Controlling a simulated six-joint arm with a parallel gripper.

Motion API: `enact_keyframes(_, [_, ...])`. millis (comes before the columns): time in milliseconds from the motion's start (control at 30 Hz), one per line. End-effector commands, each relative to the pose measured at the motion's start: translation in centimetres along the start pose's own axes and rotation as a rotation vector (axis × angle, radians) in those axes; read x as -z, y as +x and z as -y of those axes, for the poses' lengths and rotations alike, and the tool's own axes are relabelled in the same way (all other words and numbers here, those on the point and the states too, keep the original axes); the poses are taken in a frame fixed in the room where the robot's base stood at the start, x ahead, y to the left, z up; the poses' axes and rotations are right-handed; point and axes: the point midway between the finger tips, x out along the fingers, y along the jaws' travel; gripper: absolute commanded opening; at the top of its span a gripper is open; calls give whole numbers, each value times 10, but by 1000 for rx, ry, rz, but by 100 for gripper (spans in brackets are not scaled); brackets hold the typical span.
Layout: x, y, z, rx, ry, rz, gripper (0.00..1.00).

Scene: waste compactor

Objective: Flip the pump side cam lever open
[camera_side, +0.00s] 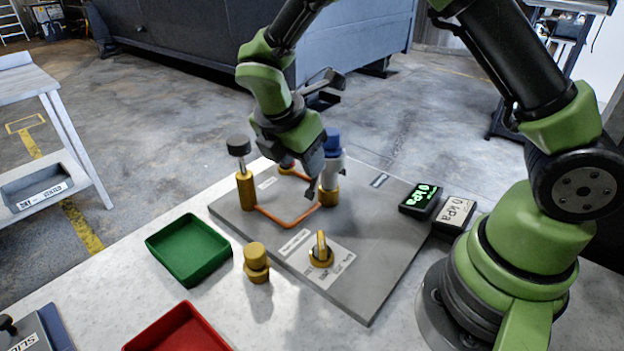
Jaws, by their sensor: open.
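My gripper (311,188) points down over the grey panel (365,290), close to the left of a white cylinder (331,172) with a blue top and brass base. Its jaws are open; one dark fingertip shows and the other is hard to make out. An orange tube (284,222) loops on the panel from a brass post (246,190) with a black knob towards the blue-topped cylinder. No cam lever can be clearly picked out; the gripper covers part of the fittings.
A brass valve with an upright handle (321,252) stands on the panel's front. A loose brass fitting (256,262) stands left of the panel. Green (188,249) and red (178,332) trays lie further left. A dark gauge display (420,198) and a kPa block (455,213) stand right.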

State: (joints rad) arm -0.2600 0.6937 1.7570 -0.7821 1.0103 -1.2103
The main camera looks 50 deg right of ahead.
Motion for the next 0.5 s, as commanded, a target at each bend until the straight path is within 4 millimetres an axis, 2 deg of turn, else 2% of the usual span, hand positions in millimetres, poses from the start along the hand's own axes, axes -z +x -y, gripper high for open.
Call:
enact_keyframes(100, [0, 25, 1, 7, -1, 0, 47])
enact_keyframes(300, [0, 59, 1, 6, -1, -2, 47])
enact_keyframes(500, [0, 77, 0, 2, -1, -2, 47])
